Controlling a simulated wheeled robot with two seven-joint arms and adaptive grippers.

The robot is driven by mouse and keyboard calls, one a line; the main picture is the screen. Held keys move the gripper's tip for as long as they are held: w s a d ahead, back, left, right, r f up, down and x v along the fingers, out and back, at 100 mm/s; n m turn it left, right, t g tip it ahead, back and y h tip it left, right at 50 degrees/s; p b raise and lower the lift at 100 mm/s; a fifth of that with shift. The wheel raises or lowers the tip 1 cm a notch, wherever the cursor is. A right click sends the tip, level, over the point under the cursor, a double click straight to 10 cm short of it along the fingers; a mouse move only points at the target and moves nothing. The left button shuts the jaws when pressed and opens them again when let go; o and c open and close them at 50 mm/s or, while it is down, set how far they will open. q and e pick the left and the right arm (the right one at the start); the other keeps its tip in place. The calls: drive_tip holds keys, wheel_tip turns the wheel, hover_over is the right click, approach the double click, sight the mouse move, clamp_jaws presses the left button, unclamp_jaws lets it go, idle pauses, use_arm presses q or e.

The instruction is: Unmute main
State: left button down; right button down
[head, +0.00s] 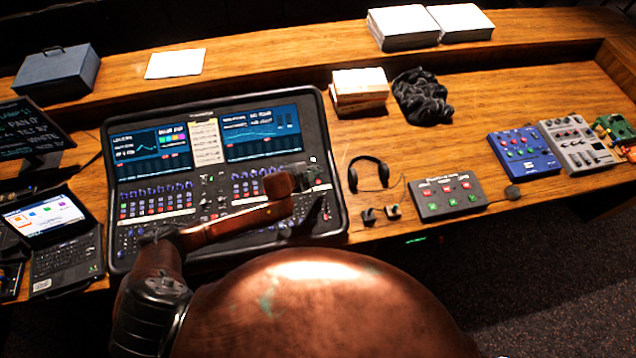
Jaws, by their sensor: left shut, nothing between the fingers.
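The mixing desk (340,215) is a large dark console with two lit screens, rows of blue knobs, small coloured buttons and faders. My left arm reaches in from the lower left and across the lower part of the desk. My left gripper (316,208) is dark and shut, with nothing held, over the lower right part of the desk. I cannot tell whether it touches the surface. The main mute button cannot be picked out at this size. My arm and gripper hide part of the lower controls. My right gripper is not in view.
Headphones (369,174) and a small box with red and green buttons (448,197) lie right of the desk. Blue (523,152) and grey (577,143) pedals sit farther right. A laptop (66,258) stands at the left. Books (358,88) and black cloth (422,97) lie behind.

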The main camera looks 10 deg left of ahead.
sight(318, 182)
use_arm(q)
drive_tip(key=f+b, duration=0.3)
drive_tip(key=f, duration=0.1)
drive_tip(key=f+b, duration=0.2)
drive_tip(key=shift+w+a+f+b, duration=0.1)
drive_tip(key=shift+w+f+b, duration=0.2)
drive_tip(key=shift+w+f, duration=0.1)
drive_tip(key=shift+f, duration=0.45)
drive_tip(key=shift+f, duration=0.15)
idle(0.6)
drive_tip(key=shift+f, duration=0.25)
drive_tip(key=shift+w+f+b, duration=0.1)
drive_tip(key=shift+f+b, duration=0.25)
drive_tip(key=shift+b, duration=0.05)
idle(0.5)
idle(0.3)
drive_tip(key=shift+r+p, duration=0.8)
drive_tip(key=shift+p, duration=0.15)
